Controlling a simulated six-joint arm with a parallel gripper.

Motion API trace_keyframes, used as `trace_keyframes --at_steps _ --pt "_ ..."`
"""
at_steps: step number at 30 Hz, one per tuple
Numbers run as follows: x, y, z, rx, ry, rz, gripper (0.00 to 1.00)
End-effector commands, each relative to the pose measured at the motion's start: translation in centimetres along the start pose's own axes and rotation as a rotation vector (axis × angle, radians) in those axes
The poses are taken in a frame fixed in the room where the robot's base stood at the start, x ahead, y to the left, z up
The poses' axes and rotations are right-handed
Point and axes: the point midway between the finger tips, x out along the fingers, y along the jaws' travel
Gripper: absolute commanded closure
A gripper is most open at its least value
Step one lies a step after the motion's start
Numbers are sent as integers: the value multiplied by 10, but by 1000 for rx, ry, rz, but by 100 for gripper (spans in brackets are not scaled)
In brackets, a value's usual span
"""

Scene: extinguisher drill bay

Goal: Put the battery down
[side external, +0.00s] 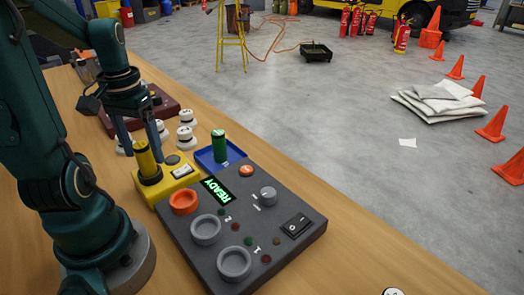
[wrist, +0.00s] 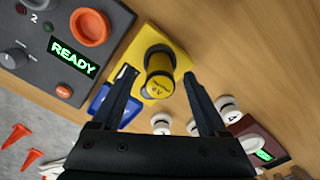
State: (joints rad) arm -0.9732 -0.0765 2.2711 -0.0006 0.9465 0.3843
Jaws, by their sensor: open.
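A yellow cylindrical battery (side external: 146,162) stands upright in the round socket of a yellow block (side external: 179,178) on the wooden table. The wrist view shows the battery (wrist: 160,78) and the yellow block (wrist: 187,62) from above. My gripper (side external: 143,150) is open, with one finger on each side of the battery. In the wrist view, gaps show between the battery and both fingers of my gripper (wrist: 158,80). A green battery (side external: 218,147) stands upright in a blue tray (side external: 234,152) to the right.
A grey panel (side external: 238,226) with a lit READY display, an orange ring and grey rings lies in front. Several white round pieces (side external: 186,133) and a dark red box (side external: 167,104) are behind the yellow block. Bare table (side external: 340,260) shows right of the panel.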

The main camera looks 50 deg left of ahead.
Motion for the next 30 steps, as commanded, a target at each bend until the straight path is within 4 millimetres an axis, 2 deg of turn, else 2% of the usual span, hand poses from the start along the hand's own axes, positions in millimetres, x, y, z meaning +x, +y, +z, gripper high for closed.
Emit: trace_keyframes --at_steps 7,17,18,20,21,23,24,30 --pt "24 0 1 1 -3 1 23" --pt "27 0 0 1 0 0 23" --pt "27 0 0 1 0 0 31" --pt "27 0 0 1 0 0 54" --pt "27 0 0 1 0 0 69" --pt "27 0 0 1 0 0 92" --pt "27 0 0 1 0 0 100" --pt "27 0 0 1 0 0 100"
